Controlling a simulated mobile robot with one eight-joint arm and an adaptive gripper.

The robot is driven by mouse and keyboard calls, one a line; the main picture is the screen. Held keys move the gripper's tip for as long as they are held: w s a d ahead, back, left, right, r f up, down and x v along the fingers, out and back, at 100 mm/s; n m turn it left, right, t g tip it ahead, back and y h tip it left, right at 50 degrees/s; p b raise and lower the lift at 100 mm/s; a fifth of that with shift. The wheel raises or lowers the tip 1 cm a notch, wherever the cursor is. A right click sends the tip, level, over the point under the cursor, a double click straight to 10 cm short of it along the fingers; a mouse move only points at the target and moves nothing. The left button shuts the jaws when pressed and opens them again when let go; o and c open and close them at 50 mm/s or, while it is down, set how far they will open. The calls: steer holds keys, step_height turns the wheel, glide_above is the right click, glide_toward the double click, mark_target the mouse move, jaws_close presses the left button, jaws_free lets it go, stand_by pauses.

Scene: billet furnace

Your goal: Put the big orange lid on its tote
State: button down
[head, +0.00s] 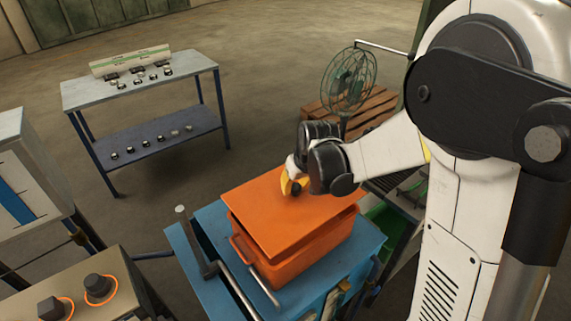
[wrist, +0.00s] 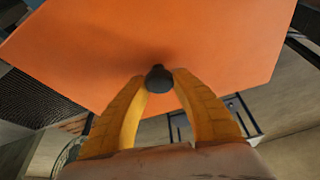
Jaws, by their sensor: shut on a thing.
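The big orange lid (head: 280,212) is a flat square panel over the orange tote (head: 305,255) in the head view. The lid looks a little turned against the tote, and I cannot tell whether it touches the rim. My gripper (head: 295,188) is over the far part of the lid. In the wrist view, the yellow fingers of my gripper (wrist: 158,80) are shut on the lid's dark knob (wrist: 159,78). The orange lid (wrist: 200,35) fills the upper part of that view. The tote's inside is hidden under the lid.
The tote stands on a blue cart (head: 210,222) with a grey handle (head: 195,243). A panel with dark knobs (head: 100,286) is at the lower left. A workbench with small parts (head: 138,87) stands behind. A green fan (head: 348,80) and wooden pallets (head: 372,103) are beyond my arm.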

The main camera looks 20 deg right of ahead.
mark_target(296, 196)
steer(key=shift+w, duration=0.2)
steer(key=shift+s+f+b, duration=0.3)
steer(key=shift+f+b, duration=0.45)
steer(key=shift+f, duration=0.05)
steer(key=shift+w+f+b, duration=0.1)
steer(key=shift+f+b, duration=1.1)
steer(key=shift+f, duration=0.55)
steer(key=shift+f+b, duration=0.75)
steer(key=shift+b, duration=0.05)
steer(key=c, duration=1)
jaws_free()
steer(key=shift+c, duration=0.2)
steer(key=v, duration=1.2)
